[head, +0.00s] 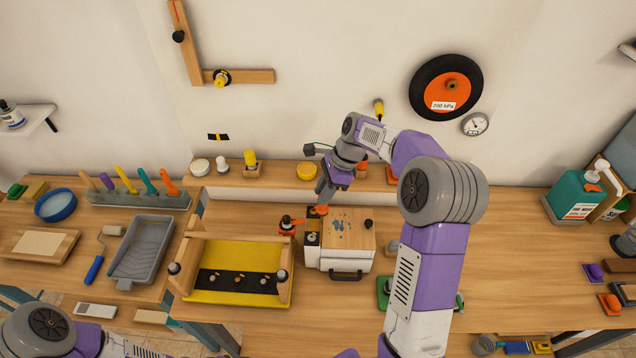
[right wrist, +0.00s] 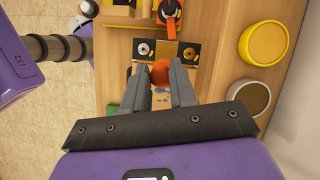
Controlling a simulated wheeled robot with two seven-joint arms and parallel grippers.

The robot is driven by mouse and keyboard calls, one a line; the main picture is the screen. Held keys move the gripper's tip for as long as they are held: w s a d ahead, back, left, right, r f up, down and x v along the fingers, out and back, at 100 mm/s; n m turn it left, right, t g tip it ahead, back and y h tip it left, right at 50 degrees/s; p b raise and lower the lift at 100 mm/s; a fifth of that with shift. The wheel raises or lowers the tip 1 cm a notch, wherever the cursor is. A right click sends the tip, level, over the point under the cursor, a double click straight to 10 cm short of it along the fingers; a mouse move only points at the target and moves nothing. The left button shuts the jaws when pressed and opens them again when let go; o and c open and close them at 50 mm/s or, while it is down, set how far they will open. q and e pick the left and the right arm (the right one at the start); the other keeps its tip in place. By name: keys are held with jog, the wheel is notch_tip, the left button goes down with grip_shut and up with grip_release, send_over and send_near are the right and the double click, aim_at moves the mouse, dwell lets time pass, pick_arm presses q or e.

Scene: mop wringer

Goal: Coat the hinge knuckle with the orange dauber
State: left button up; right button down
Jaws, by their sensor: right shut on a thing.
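My right gripper (head: 323,192) points down over the left part of a white box with a wooden lid (head: 350,228). It is shut on the orange dauber (head: 319,210). In the right wrist view the dauber's round orange end (right wrist: 159,74) shows between the fingers of the right gripper (right wrist: 160,85). Black and yellow plates with round metal discs, one on the left (right wrist: 145,48) and one on the right (right wrist: 188,53), lie just beyond it. I cannot tell which part is the hinge knuckle, or whether the dauber touches anything. My left arm shows at the lower left; its gripper is out of view.
An orange and black tool (head: 288,224) stands close left of the box. A yellow tray with wooden sides (head: 235,292) lies further left. A yellow round tub (head: 307,171) stands on the back ledge. The bench right of my right arm has free room.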

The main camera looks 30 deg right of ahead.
aim_at(323, 207)
jog(key=shift+s+f+b, duration=0.2)
jog(key=shift+f+b, duration=0.1)
jog(key=shift+f, duration=0.15)
jog(key=shift+s+f+b, duration=0.1)
jog(key=shift+f+b, duration=0.25)
jog(key=shift+f, duration=0.05)
jog(key=f+b, duration=0.1)
jog(key=f, duration=0.1)
jog(key=f+b, duration=0.1)
jog(key=b, duration=0.1)
jog(key=shift+w+f, duration=0.2)
jog(key=shift+f, duration=0.2)
jog(key=shift+f+b, duration=0.45)
jog(key=shift+f, duration=0.15)
jog(key=shift+a, duration=0.1)
